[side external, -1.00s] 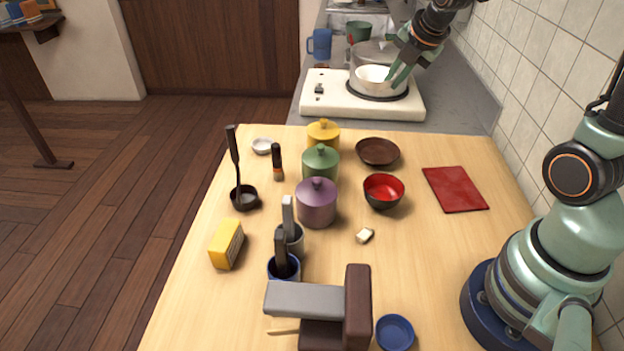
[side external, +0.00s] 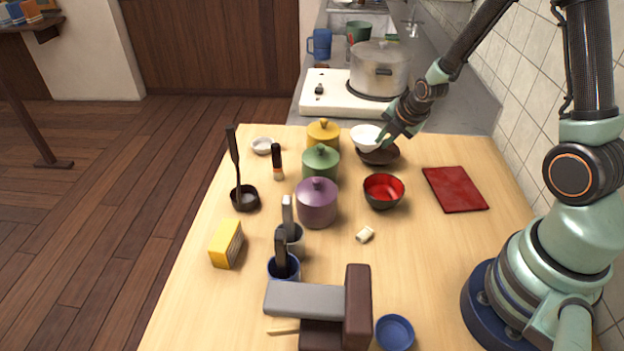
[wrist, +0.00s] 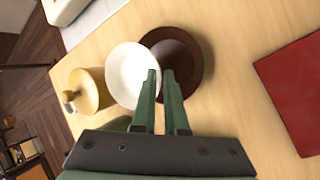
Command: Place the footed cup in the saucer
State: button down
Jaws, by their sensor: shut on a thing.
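The footed cup is a white bowl-shaped cup (side external: 366,137), held at its rim by my gripper (side external: 384,138). It looks roughly upright; its foot is not clearly visible. The saucer is a dark brown shallow dish (side external: 385,157) on the wooden table, in front of and partly behind the cup in the side view. In the wrist view the cup (wrist: 127,76) overlaps the left part of the saucer (wrist: 196,57), off its centre. My fingers (wrist: 162,76) are close together at the cup's right rim. The gap between cup and saucer is hard to judge.
A yellow lidded pot (side external: 323,135) stands close left of the cup, with green (side external: 320,163) and purple (side external: 317,203) pots nearer. A red-and-black bowl (side external: 383,191) stands in front of the saucer. A red board (side external: 455,189) lies right. The steel pot (side external: 379,69) is behind on the stove.

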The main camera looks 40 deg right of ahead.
jog(key=shift+f, duration=0.25)
jog(key=shift+f, duration=0.1)
jog(key=c, duration=0.9)
grip_release()
jog(key=shift+c, duration=0.2)
jog(key=shift+s+a+r, duration=0.1)
jog(key=shift+s+r, duration=0.05)
jog(key=shift+r, duration=0.4)
jog(key=s+a+r+m+y, duration=0.1)
jog(key=s+a+r+m, duration=0.5)
jog(key=r+m, duration=0.4)
jog(key=s+a+r+m+y, duration=0.1)
jog(key=s+a+r+m, duration=0.5)
jog(key=r+m, duration=0.3)
jog(key=shift+s+a+r+m, duration=0.4)
jog(key=shift+a+m, duration=0.15)
jog(key=shift+m, duration=0.35)
